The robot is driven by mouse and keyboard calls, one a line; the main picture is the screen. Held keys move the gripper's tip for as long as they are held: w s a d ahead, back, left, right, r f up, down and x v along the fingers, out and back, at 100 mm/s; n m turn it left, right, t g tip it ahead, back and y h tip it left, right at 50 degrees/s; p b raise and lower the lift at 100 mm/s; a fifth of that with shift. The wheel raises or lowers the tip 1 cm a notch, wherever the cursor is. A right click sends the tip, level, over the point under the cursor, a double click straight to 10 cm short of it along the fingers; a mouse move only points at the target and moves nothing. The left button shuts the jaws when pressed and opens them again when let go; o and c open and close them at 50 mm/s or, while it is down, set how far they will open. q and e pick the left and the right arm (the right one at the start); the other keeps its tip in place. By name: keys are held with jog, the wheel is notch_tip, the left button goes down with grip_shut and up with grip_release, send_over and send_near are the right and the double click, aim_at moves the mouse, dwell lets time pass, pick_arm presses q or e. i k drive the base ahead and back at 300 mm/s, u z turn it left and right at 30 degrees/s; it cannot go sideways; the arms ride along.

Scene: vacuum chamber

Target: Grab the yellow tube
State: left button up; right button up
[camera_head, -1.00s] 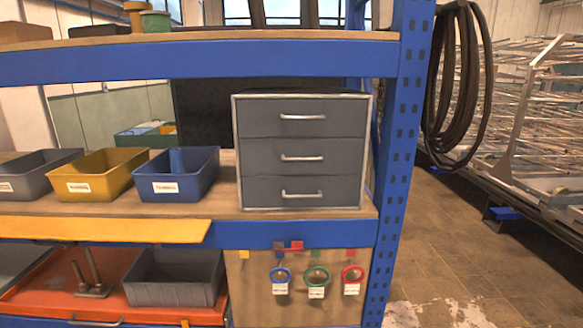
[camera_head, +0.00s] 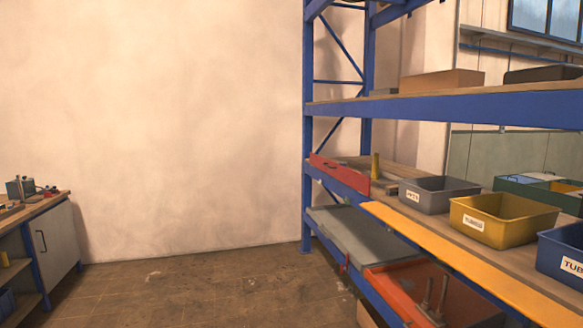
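A small upright yellow cylinder (camera_head: 375,167), which looks like the yellow tube, stands on the middle level of the blue shelving, behind a red panel (camera_head: 340,174) at its far left end. Its lower part is close to a wooden tray or board, and I cannot tell whether it stands in or behind it. Neither of my grippers shows in the head view.
On the middle shelf stand a grey bin (camera_head: 438,205), a yellow bin (camera_head: 500,232) and a blue bin (camera_head: 566,268). An orange-yellow ledge (camera_head: 460,262) juts out in front. A workbench (camera_head: 62,238) stands at the left. The floor (camera_head: 200,288) between is clear.

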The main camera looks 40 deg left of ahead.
aim_at(374, 174)
jog(key=u, duration=0.55)
jog(key=k, duration=0.35)
jog(key=u, duration=0.95)
jog(key=i, duration=3.55)
jog(key=z, duration=1.2)
jog(key=i, duration=0.85)
jog(key=z, duration=1.25)
jog(key=i, duration=0.35)
jog(key=u, duration=0.25)
